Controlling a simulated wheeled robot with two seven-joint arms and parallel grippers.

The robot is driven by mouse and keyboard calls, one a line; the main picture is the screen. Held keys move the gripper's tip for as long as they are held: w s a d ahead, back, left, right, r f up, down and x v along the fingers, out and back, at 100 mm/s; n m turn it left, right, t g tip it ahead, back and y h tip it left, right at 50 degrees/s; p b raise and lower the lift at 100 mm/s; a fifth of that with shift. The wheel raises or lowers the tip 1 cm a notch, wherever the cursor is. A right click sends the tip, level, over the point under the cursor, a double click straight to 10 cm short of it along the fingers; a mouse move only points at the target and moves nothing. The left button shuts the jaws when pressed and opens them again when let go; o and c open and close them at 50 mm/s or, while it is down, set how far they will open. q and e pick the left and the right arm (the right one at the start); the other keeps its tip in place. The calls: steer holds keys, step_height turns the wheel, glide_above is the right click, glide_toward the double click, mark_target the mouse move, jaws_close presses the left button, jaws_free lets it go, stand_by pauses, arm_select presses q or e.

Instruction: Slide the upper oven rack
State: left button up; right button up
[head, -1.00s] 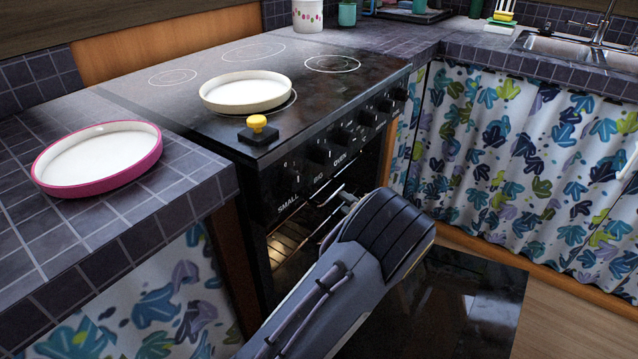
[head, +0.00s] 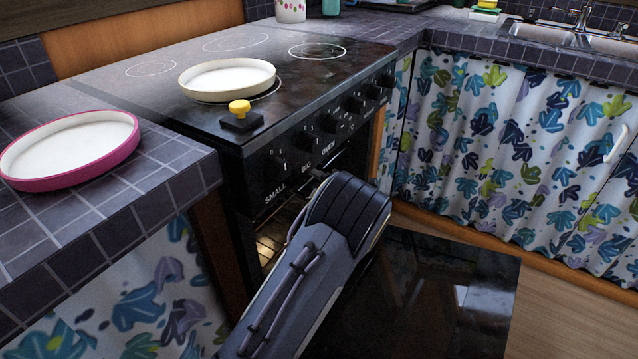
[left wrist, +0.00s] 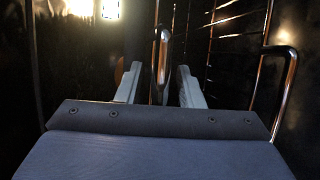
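The oven (head: 270,170) stands open, with its dark door lowered. My left gripper (left wrist: 160,80) reaches into the oven; in the head view its fingers are hidden behind my own wrist. In the left wrist view its two fingers are apart, with a shiny metal rack bar (left wrist: 162,48) between them. Dark gaps show on both sides of the bar, so the fingers do not appear closed on it. A second rack's looped bar (left wrist: 286,75) is to the right. I cannot tell for certain which is the upper rack. My right gripper is not in view.
The lowered oven door (head: 425,290) lies below and right of my arm. A white dish (head: 228,78) and a yellow-topped object (head: 240,112) sit on the stove. A pink-rimmed dish (head: 70,150) sits on the left counter. Curtained cabinets (head: 520,150) stand at right.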

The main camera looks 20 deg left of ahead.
arm_select(q)
jaws_close()
steer(key=shift+d+f, duration=0.1)
steer(key=shift+d, duration=0.1)
